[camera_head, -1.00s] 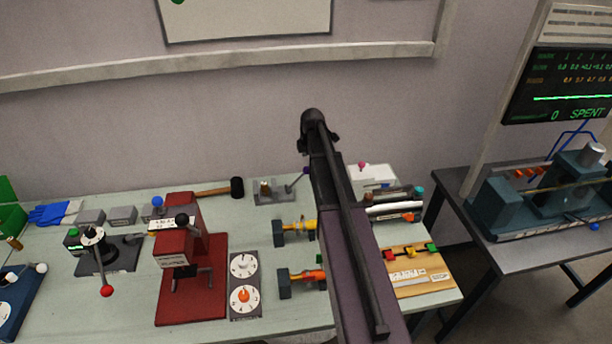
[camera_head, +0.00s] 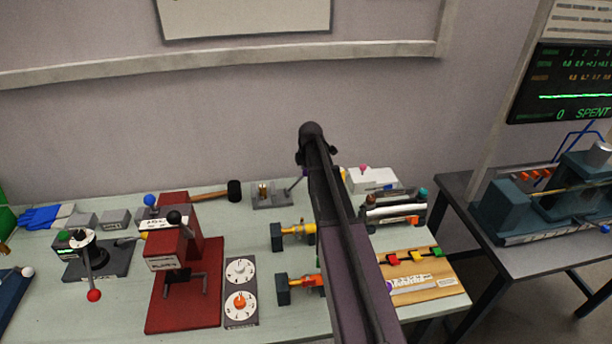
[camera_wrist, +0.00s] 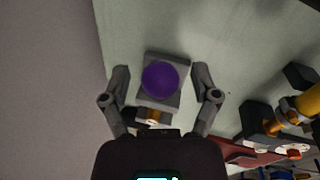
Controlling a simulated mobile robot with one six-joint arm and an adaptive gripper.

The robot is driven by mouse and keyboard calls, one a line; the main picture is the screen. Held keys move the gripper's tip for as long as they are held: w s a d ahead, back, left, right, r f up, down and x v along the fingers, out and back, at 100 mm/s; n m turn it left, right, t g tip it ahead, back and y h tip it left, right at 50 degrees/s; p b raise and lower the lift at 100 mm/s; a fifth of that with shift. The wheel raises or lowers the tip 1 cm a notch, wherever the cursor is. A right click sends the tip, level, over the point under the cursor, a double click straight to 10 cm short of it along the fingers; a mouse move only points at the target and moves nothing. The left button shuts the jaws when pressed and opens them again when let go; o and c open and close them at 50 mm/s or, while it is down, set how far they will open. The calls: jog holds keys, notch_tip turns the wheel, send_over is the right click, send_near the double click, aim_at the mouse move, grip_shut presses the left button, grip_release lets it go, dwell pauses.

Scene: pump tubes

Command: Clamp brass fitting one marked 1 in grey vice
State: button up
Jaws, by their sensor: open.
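The grey vice (camera_head: 272,200) stands at the back of the bench, with a lever (camera_head: 296,184) leaning up to the right. In the wrist view its grey body (camera_wrist: 178,62) is partly covered by the lever's purple ball (camera_wrist: 160,79). A brass piece (camera_head: 262,188) stands upright at the vice; brass also shows below the ball in the wrist view (camera_wrist: 152,117). I cannot read a mark 1 on it. My gripper (camera_wrist: 160,75) is open, one finger on each side of the ball, apart from it. My arm hides the gripper in the head view.
Two dark blocks with yellow (camera_head: 296,231) and orange (camera_head: 302,282) parts stand in front of the vice. A red press (camera_head: 180,265), a mallet (camera_head: 222,190) and dials (camera_head: 240,285) are to the left. A wooden board (camera_head: 425,288) is at the right.

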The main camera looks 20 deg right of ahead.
grip_shut()
dwell(0.3)
jog(key=shift+d, duration=0.1)
